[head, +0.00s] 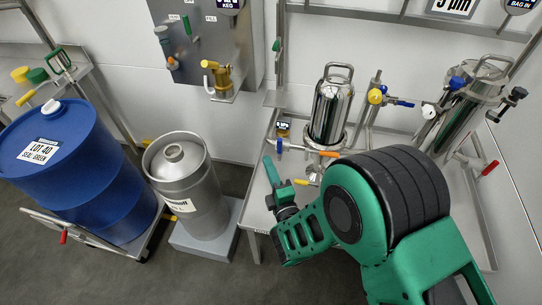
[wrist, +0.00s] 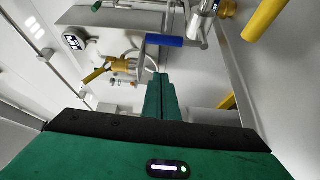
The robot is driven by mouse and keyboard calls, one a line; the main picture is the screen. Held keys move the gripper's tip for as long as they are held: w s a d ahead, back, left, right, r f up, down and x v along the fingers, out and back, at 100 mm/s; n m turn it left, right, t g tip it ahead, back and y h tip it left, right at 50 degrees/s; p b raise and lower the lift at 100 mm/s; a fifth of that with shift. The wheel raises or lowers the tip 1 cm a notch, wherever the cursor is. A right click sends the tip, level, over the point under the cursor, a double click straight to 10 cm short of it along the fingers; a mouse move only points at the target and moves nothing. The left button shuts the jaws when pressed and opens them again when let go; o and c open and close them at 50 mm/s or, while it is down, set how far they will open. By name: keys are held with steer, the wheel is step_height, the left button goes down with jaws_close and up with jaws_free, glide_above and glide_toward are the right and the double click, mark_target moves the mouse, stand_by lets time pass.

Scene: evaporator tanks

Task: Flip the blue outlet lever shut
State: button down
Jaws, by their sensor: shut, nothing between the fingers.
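A blue lever (head: 279,146) sits at the left end of a thin pipe low on the filter bench in the head view. In the wrist view a blue lever (wrist: 172,41) lies roughly level, just beyond my fingertips, beside bent steel tubing. My gripper (head: 268,160) is shut and empty, its green fingers pointing up and away just below that lever. It also shows in the wrist view (wrist: 159,76), with the fingers together. I cannot tell whether the fingertips touch the lever. Another blue lever (head: 404,104) is on the fitting right of the steel filter housing (head: 328,108).
An orange handle (head: 330,153) is on the same low pipe. A steel keg (head: 190,185) and a blue drum (head: 75,175) stand at left. A second steel housing (head: 463,105) stands at right. A yellow bar (wrist: 265,18) is at the wrist view's upper right.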

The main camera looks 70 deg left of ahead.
steer(key=d, duration=0.4)
steer(key=shift+s+d, duration=0.25)
stand_by(0.4)
